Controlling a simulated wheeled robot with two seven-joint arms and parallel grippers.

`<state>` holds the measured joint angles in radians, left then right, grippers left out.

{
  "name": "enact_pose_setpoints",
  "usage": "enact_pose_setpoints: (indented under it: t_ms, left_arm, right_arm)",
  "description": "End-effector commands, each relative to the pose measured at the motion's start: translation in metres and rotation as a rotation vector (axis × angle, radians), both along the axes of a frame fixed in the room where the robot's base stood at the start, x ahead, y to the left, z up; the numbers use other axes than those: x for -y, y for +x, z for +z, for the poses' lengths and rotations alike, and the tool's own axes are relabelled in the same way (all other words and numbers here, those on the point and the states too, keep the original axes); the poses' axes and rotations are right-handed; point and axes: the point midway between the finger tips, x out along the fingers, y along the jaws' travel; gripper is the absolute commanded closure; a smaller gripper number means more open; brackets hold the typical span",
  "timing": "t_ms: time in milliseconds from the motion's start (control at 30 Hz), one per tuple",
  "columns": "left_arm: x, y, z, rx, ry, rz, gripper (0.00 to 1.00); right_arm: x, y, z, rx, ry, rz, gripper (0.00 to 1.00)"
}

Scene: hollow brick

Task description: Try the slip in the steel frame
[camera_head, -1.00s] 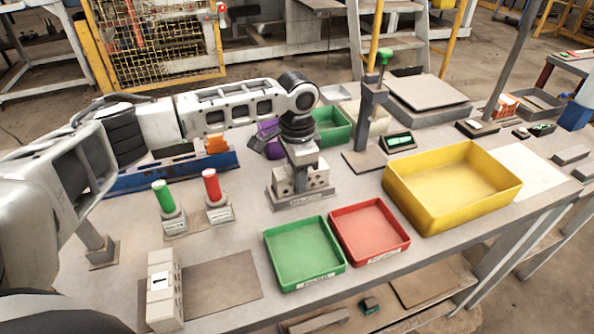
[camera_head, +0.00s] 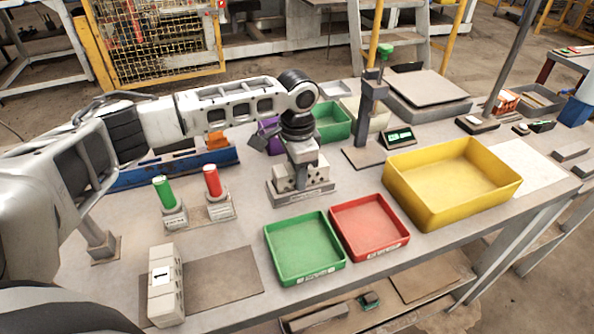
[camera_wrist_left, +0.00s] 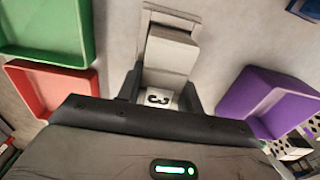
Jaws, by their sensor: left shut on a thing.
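My left gripper (camera_head: 300,158) points down over the grey steel frame (camera_head: 287,200) in the middle of the table. In the left wrist view its two fingers (camera_wrist_left: 160,92) are shut on a pale grey slip (camera_wrist_left: 168,60) with a black "3" on its label. The slip lies along the frame, whose rim (camera_wrist_left: 172,12) shows around its far end; I cannot tell whether it is fully seated. Pale blocks with round holes (camera_head: 318,176) stand at the frame under the gripper. My right gripper is not in view.
A green tray (camera_head: 305,282) and a red tray (camera_head: 402,243) lie in front, with a yellow bin (camera_head: 432,222) to the right. A pale stack marked "1" (camera_head: 165,307) stands front left. Green (camera_head: 164,192) and red (camera_head: 211,180) cylinders stand left of the frame. A purple bin (camera_wrist_left: 250,100) is close by.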

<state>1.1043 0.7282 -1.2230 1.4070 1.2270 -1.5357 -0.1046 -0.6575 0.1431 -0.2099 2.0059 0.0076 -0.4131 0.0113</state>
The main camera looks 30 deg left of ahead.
Motion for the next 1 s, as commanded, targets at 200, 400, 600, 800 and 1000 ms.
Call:
enact_pose_setpoints:
  t_ms: [200,400,600,800,1000]
  left_arm:
    - [0.001,-0.002,-0.004,-0.006,0.000,-0.001,0.94]
    - [0.001,-0.002,-0.001,-0.007,0.000,-0.002,0.94]
    - [0.001,-0.002,0.011,-0.007,0.000,-0.002,0.94]
    - [0.001,-0.001,0.025,-0.004,0.000,-0.001,0.94]
    - [0.001,0.000,0.035,-0.001,-0.002,-0.001,0.94]
  right_arm:
    - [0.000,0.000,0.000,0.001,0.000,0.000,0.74]
    - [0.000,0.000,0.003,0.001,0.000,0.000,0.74]
    - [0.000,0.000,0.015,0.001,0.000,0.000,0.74]
    - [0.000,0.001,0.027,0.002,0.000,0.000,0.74]
    - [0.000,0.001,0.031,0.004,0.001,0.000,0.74]
